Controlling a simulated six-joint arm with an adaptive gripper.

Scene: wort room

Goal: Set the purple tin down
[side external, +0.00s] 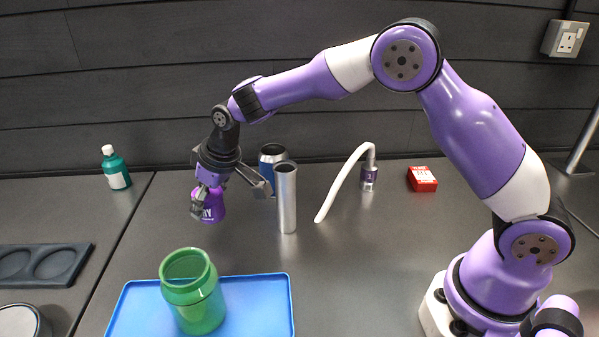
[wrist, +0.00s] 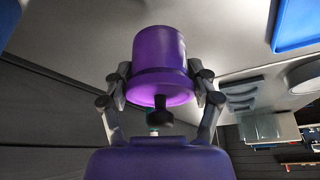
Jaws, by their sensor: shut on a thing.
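The purple tin (side external: 212,207) is in my gripper (side external: 207,191) in the side external view, left of the steel cylinder. In the wrist view the tin (wrist: 160,58) sits between the two fingers of my gripper (wrist: 160,82), which touch it on both sides. My gripper is shut on it. The tin appears to be held a little above the dark worktop (side external: 350,265); the exact gap under it is hard to tell. Part of the tin is hidden by the fingers in the side external view.
A tall steel cylinder (side external: 286,205) and a blue can (side external: 268,156) stand just right of my gripper. A green jar (side external: 195,300) stands on a blue tray (side external: 265,297) in front. A green bottle (side external: 116,171), a dark recessed holder (side external: 45,262), a white hose (side external: 340,190) and a red box (side external: 422,179) lie around.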

